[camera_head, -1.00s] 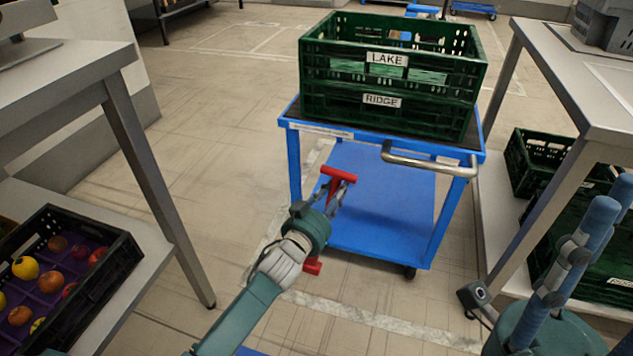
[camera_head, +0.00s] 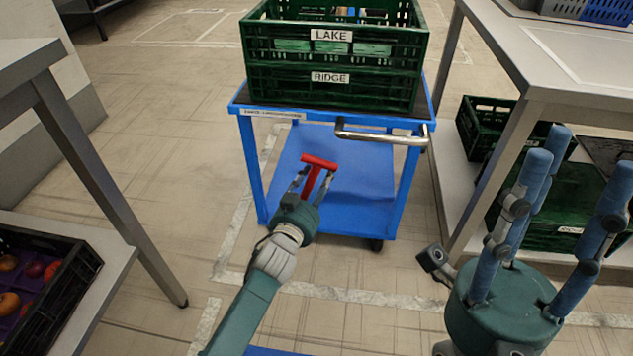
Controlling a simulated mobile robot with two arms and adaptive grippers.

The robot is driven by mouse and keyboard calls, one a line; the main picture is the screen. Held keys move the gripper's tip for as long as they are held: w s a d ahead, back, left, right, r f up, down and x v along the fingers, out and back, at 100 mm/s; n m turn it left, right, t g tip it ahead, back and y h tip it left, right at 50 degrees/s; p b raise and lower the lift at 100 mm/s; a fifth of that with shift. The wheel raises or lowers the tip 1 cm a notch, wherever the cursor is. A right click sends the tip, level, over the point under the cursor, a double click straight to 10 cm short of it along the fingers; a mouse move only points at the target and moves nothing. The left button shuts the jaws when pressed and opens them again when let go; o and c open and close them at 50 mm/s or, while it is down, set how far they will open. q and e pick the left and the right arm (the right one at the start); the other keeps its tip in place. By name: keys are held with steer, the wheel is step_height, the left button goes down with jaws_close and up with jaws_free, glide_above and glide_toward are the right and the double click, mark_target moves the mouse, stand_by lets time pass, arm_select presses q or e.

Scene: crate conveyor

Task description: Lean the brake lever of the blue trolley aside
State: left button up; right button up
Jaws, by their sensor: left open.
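The blue trolley (camera_head: 348,196) stands ahead with its steel push handle (camera_head: 375,138) on the near right side. Its red brake lever (camera_head: 320,162) has a T-shaped top and shows in front of the lower deck, near the trolley's near side. My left gripper (camera_head: 308,180) is open, with its fingers on either side of the lever's stem just below the crossbar. I cannot tell whether they touch it. The lever's lower part is hidden behind the gripper. My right gripper (camera_head: 580,165) is open and empty at the lower right, blue fingers spread upward.
Two stacked green crates labelled LAKE (camera_head: 390,48) and RIDGE (camera_head: 395,92) sit on the trolley. A steel table (camera_head: 575,65) stands right with green crates below. A left shelf holds a black fruit crate (camera_head: 75,285). Floor left of the trolley is clear.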

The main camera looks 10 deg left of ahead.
arm_select(q)
steer(key=v, duration=1.2)
stand_by(0.4)
